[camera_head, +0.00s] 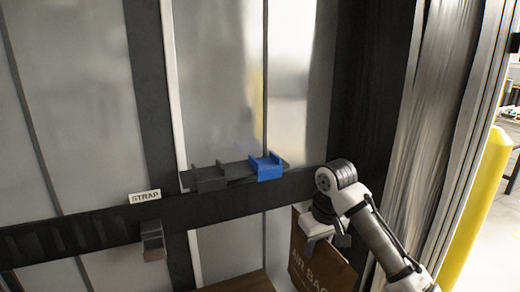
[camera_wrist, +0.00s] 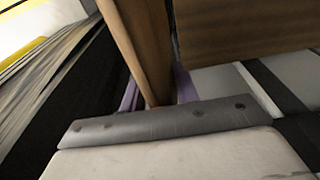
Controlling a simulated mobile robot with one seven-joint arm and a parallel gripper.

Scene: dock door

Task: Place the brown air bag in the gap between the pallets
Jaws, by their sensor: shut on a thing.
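The brown air bag (camera_head: 312,262) hangs upright below my gripper (camera_head: 322,232) at the lower right of the head view, with "AIR BAG" lettering on its face. Its lower part is cut off by the frame edge. In the wrist view the bag (camera_wrist: 145,45) stands edge-on between the purple fingers of my gripper (camera_wrist: 157,92), which is shut on it. A brown wooden-looking surface (camera_head: 240,284) shows at the bottom of the head view, left of the bag. A brown panel (camera_wrist: 245,28) lies right of the bag in the wrist view. The gap and pallets cannot be made out.
A dark rail with a "STRAP" label (camera_head: 145,197) crosses the silver wall. A blue bracket (camera_head: 266,167) sits on a dark shelf (camera_head: 210,178) above and left of my gripper. A pleated grey curtain (camera_head: 437,120) and a yellow post (camera_head: 480,200) stand at the right.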

